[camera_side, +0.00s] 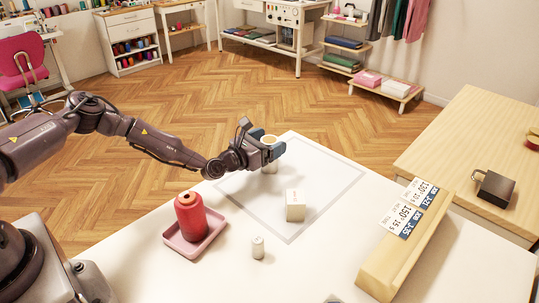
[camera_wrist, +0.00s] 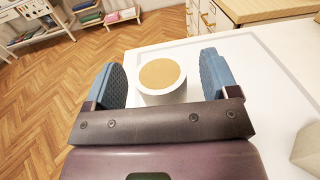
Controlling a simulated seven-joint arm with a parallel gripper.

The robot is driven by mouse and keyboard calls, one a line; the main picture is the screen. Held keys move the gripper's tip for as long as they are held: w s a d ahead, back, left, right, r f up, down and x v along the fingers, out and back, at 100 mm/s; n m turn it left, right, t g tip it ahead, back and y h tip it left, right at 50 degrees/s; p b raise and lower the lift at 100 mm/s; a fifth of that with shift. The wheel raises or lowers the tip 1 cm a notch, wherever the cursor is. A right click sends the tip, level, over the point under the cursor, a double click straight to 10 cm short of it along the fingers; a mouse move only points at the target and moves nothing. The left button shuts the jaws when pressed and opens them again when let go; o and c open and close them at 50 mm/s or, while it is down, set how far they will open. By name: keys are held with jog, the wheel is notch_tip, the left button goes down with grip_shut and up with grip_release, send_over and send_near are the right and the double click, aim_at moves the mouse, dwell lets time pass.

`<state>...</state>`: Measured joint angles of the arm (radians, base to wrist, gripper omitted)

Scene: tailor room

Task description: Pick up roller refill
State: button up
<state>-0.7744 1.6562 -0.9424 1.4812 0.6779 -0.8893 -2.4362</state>
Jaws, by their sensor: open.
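The roller refill appears to be the white upright cylinder with a tan top (camera_wrist: 162,76), seen between my gripper's fingers in the wrist view. In the side view its pale round top (camera_side: 269,139) shows above the blue fingers, which hide part of its side. It stands near the far edge of the white table. My gripper (camera_side: 266,151) is open, with one finger on each side of the refill.
A small white box (camera_side: 295,206) stands inside the grey outlined area. A red thread cone (camera_side: 190,215) stands on a pink tray (camera_side: 169,237), with a small white cylinder (camera_side: 258,248) to its right. A wooden stand (camera_side: 395,265) with price cards (camera_side: 411,207) lies at right.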

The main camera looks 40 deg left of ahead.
jog(key=shift+w, duration=0.2)
jog(key=c, duration=1)
jog(key=shift+r, duration=0.1)
